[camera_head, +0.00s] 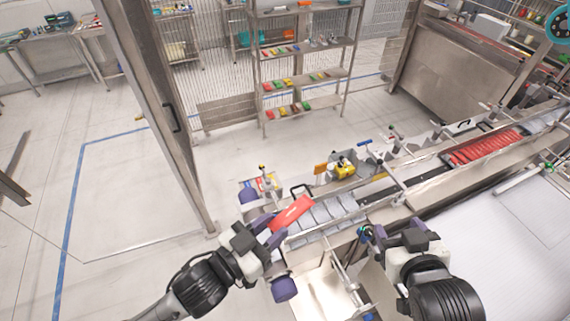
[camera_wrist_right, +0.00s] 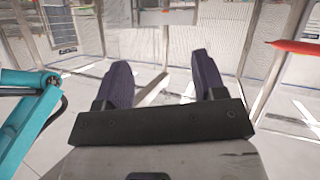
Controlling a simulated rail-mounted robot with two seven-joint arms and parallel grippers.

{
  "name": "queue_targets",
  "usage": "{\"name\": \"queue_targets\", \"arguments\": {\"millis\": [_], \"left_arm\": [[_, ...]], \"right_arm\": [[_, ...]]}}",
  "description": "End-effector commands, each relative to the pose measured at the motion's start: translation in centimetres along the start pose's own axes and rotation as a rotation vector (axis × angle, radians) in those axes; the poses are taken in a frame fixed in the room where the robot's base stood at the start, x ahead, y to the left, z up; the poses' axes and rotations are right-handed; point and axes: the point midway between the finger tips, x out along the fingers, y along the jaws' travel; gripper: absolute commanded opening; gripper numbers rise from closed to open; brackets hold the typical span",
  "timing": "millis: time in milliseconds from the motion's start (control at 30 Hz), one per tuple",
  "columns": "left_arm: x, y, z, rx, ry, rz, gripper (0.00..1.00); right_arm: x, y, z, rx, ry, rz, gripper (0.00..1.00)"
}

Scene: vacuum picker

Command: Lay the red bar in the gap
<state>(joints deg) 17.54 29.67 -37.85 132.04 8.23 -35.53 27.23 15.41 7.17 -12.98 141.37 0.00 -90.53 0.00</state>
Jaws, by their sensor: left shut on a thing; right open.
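My left gripper (camera_head: 270,232) is shut on the red bar (camera_head: 291,213) and holds it tilted near the left end of the conveyor line (camera_head: 345,207). The bar's red tip (camera_wrist_right: 295,46) also shows at the right edge of the right wrist view. Grey compartments (camera_head: 318,216) lie just right of the bar. I cannot tell which opening is the gap. My right gripper (camera_head: 385,236) is beside the line's near side; in the right wrist view (camera_wrist_right: 165,80) its two purple fingers are apart with nothing between them.
Several red bars (camera_head: 485,148) lie in a row farther right along the line. A yellow device (camera_head: 344,168) and a T-handled post (camera_head: 364,145) stand along its far side. A pale flat surface (camera_head: 490,235) is at right. A metal post (camera_head: 160,110) rises at left.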

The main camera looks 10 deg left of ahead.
Motion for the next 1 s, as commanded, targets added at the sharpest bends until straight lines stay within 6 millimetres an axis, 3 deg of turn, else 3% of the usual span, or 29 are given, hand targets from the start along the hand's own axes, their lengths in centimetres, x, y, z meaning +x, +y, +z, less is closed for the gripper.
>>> {"name": "queue_targets", "arguments": {"millis": [33,100,267,500,800,1000], "left_arm": [[0.0,0.0,0.0,0.0,0.0,0.0,0.1],[0.0,0.0,0.0,0.0,0.0,0.0,0.1],[0.0,0.0,0.0,0.0,0.0,0.0,0.1],[0.0,0.0,0.0,0.0,0.0,0.0,0.1],[0.0,0.0,0.0,0.0,0.0,0.0,0.1],[0.0,0.0,0.0,0.0,0.0,0.0,0.1]], "right_arm": [[-0.1,-0.1,-2.6,-0.019,0.053,0.001,0.64],[-0.4,-0.4,-5.7,-0.046,0.114,0.0,0.64],[-1.6,-1.6,-12.5,-0.121,0.242,-0.008,0.64],[-4.1,-4.9,-21.5,-0.269,0.399,-0.046,0.64],[-7.5,-11.0,-29.8,-0.526,0.489,-0.115,0.64],[-8.4,-15.4,-32.8,-0.759,0.44,-0.153,0.64]]}}
